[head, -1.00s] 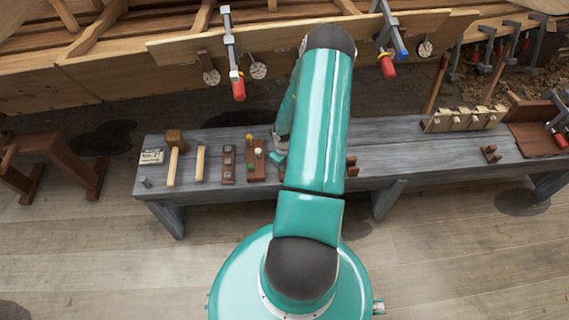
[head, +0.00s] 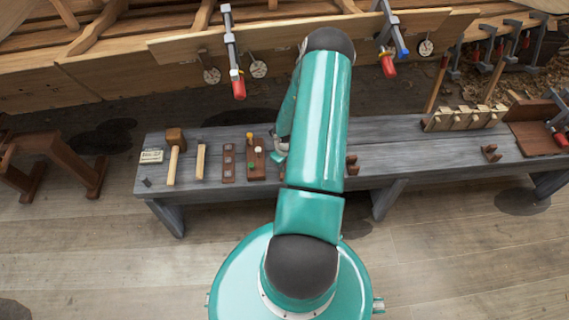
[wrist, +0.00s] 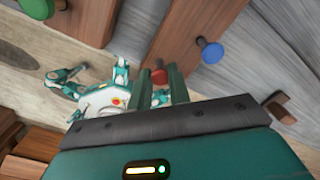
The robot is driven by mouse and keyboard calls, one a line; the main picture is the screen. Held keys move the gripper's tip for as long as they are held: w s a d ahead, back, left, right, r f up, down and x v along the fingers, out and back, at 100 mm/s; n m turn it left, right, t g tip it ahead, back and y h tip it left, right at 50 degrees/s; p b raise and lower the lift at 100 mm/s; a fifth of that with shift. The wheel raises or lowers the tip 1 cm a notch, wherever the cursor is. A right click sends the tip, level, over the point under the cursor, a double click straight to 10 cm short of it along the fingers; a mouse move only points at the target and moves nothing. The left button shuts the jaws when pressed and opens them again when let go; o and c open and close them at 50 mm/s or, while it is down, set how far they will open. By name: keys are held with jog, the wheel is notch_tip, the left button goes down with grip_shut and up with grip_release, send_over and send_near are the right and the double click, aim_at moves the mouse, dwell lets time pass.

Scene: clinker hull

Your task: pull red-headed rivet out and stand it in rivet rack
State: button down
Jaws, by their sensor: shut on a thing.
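The red-headed rivet (wrist: 158,76) shows its head between the fingers of my gripper (wrist: 162,88) in the wrist view. A blue-headed rivet (wrist: 210,50) stands in a brown wooden block (wrist: 185,25) just beyond the fingers. A green-headed rivet (wrist: 38,8) is at the upper left.
The grey bench (head: 410,150) runs below the hull planks. A mallet (head: 174,158), a light wooden-topped tool (head: 200,160) and a dark strip with squares (head: 228,163) lie left of the brown block. My arm hides the bench's middle. A pegged wooden rack (head: 465,119) stands at the right.

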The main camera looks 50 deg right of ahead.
jog(key=shift+f, duration=0.75)
jog(key=c, duration=1.2)
grip_release()
jog(key=shift+c, duration=0.2)
jog(key=shift+r, duration=4)
